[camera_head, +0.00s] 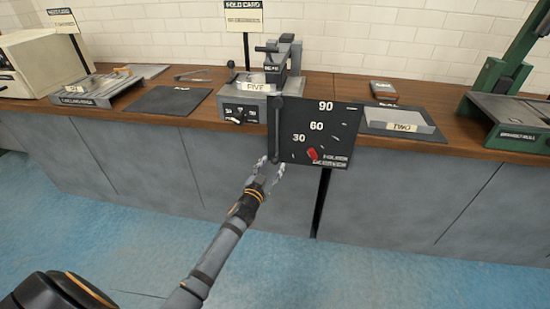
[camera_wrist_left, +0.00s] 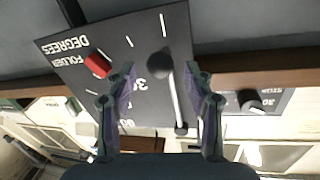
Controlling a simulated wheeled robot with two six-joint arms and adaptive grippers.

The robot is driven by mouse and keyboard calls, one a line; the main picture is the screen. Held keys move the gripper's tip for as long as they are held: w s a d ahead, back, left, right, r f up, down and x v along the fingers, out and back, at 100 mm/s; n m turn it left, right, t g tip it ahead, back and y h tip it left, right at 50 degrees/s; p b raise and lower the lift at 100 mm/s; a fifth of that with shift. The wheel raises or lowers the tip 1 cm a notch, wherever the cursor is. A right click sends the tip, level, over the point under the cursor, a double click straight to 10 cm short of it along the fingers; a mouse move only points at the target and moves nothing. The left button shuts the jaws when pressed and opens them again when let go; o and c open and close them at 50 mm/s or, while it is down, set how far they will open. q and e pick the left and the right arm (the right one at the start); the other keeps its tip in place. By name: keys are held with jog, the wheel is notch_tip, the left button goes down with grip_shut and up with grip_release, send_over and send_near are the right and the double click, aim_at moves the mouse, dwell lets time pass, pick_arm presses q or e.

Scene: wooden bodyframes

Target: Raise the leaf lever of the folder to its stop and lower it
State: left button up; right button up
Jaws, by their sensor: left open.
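The folder (camera_head: 286,62) is a grey machine on the bench with a black degree plate (camera_head: 325,135) on its front, marked 30, 60 and 90. A red marker (camera_head: 312,154) sits low on the plate. The leaf lever (camera_head: 275,125) is a dark bar hanging nearly straight down at the plate's left edge. My left gripper (camera_head: 271,166) is open at the lever's lower end. In the left wrist view, the lever's round knob (camera_wrist_left: 160,63) shows between the two open fingers (camera_wrist_left: 160,72), with a visible gap on each side. My right gripper is not in view.
The wooden bench (camera_head: 440,97) carries a grey block labelled FIVE (camera_head: 262,87), a plate labelled TWO (camera_head: 402,127), a black mat (camera_head: 168,100) and a green machine (camera_head: 510,100). The blue floor (camera_head: 370,270) before the cabinets is clear.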

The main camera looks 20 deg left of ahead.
aim_at(273, 164)
pick_arm(q)
jog(key=shift+w+a, duration=0.1)
jog(key=shift+w, duration=1.65)
grip_shut()
